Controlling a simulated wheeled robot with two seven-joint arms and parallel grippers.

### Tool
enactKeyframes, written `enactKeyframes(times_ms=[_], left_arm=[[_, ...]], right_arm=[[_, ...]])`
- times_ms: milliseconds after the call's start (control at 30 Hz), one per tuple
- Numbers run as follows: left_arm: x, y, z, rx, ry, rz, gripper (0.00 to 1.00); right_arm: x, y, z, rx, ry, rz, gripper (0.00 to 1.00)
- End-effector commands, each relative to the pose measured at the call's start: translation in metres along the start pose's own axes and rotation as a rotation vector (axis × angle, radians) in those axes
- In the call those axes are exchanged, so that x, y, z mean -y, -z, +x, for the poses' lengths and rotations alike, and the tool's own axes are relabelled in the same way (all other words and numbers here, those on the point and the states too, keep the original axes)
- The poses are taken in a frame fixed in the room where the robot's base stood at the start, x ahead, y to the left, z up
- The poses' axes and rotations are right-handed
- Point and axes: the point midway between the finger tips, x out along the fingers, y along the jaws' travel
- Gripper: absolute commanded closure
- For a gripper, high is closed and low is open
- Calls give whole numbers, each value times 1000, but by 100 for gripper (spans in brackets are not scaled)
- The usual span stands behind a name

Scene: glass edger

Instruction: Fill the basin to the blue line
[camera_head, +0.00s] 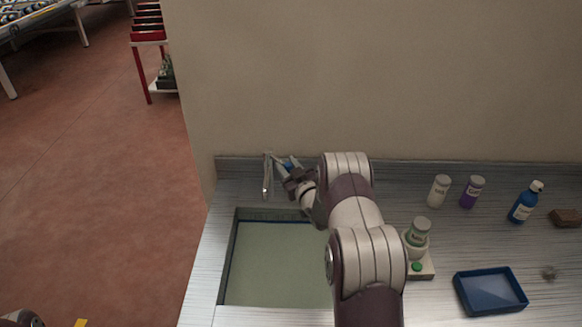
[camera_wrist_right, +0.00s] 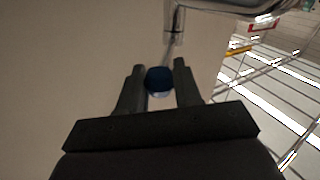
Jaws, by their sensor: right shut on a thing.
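The basin (camera_head: 232,262) is sunk into the counter and holds pale green water (camera_head: 278,265). A thin dark blue line (camera_head: 283,222) runs along its far wall, close to the water's far edge; the exact gap is too small to tell. A metal tap (camera_head: 267,178) stands behind the basin and also shows in the right wrist view (camera_wrist_right: 174,22). My right gripper (camera_head: 283,166) is beside the tap, shut on a blue knob (camera_wrist_right: 159,80), which sits between its fingers. My right arm hides the basin's right part. My left gripper is out of view.
Right of my arm on the counter (camera_head: 450,245) are a white bottle (camera_head: 438,191), a purple bottle (camera_head: 472,192), a blue bottle (camera_head: 525,203), a brown block (camera_head: 565,218) and a blue tray (camera_head: 490,291). A wall (camera_head: 380,80) rises behind.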

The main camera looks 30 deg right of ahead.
Motion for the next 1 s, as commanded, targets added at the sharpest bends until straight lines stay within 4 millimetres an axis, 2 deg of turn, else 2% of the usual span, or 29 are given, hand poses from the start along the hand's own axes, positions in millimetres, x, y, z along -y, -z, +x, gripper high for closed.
enactKeyframes(times_ms=[100,300,700,733,767,800,1000], left_arm=[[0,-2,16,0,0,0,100],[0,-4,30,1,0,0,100],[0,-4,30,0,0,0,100],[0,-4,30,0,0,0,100],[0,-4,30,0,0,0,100],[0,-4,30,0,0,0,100],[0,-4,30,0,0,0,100]], right_arm=[[17,0,0,16,-114,-3,100],[31,5,0,46,-270,-5,100],[32,9,-2,56,-310,-3,100],[32,9,-2,56,-310,-3,57],[32,9,-2,56,-310,-3,48],[32,8,-2,57,-310,-3,44],[32,7,-2,59,-309,-3,44]])
